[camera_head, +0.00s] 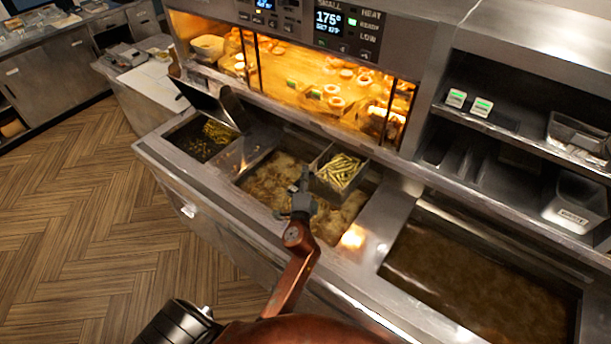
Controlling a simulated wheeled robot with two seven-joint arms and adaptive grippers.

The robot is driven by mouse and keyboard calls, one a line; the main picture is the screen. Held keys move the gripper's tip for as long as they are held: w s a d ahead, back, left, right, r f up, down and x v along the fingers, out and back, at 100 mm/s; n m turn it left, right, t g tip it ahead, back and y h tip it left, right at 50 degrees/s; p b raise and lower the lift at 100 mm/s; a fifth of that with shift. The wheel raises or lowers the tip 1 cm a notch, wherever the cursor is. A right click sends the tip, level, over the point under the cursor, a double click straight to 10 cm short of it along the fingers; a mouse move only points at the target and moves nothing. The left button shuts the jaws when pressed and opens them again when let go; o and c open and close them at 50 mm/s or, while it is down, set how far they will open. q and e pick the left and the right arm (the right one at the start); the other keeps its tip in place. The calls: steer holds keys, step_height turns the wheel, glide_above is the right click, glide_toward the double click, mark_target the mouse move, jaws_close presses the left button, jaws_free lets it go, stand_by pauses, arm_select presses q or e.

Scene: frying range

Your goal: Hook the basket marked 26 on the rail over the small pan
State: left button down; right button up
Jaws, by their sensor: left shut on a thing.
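A metal basket of fries (341,171) is at the right rear of the small frying pan (268,192), whose oil is brown and bubbling. I cannot tell whether the basket hangs on the rail or is held clear of it. No number is readable on it. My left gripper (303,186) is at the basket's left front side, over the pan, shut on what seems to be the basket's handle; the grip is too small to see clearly. The rail behind the pan is hard to make out. My right gripper is not in view.
A wide pan of dark oil (480,275) lies to the right, beyond a steel divider (378,222). A smaller bay (203,140) with fried bits and a raised metal lid (210,104) is at the left. A lit warming cabinet (300,80) stands close behind.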

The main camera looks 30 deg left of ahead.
arm_select(q)
steer(key=shift+f+b, duration=0.45)
steer(key=shift+f, duration=0.05)
steer(key=c, duration=1.7)
jaws_free()
steer(key=shift+c, duration=0.2)
steer(key=shift+f, duration=0.1)
